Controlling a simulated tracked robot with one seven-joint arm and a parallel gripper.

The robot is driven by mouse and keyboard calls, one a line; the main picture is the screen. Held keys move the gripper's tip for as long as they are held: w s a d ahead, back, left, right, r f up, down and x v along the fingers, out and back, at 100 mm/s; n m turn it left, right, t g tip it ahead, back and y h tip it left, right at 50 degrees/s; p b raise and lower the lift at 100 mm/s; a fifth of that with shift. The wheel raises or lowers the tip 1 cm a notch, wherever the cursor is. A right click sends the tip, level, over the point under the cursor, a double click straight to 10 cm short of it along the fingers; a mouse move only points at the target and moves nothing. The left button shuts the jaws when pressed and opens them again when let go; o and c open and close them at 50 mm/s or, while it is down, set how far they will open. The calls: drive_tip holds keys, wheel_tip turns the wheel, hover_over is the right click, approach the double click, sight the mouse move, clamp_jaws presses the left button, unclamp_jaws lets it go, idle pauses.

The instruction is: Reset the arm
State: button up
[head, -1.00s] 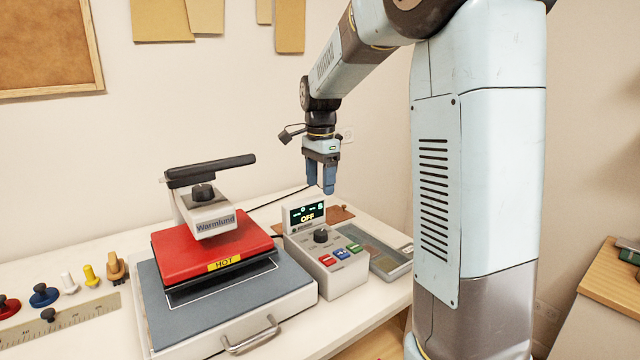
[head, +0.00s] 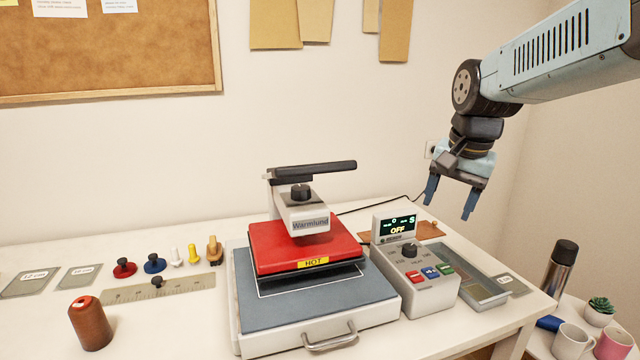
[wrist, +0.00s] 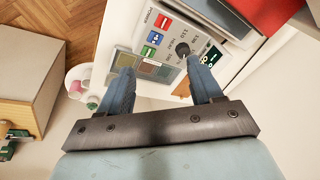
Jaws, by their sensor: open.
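My gripper (head: 451,197) is open and empty in the head view. It hangs in the air at the right, above the back right part of the table and to the right of the control box (head: 428,293). Its two blue fingers point down and stand apart. In the wrist view the fingers (wrist: 165,88) are spread, with the control box (wrist: 170,38) beyond them and nothing between them.
The heat press with its red top plate (head: 300,245) stands on the white table (head: 190,335). A flat grey tray (head: 480,290) lies right of the control box. A brown spool (head: 90,323) stands at front left. A flask (head: 561,268), mugs and plant are at lower right.

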drive_tip(key=s+f+n+t, duration=0.2)
drive_tip(key=s+n, duration=0.4)
drive_tip(key=s, duration=0.6)
drive_tip(key=shift+s+a+f+n+t, duration=0.2)
drive_tip(key=shift+s+n+t, duration=0.1)
drive_tip(key=shift+s+n, duration=0.1)
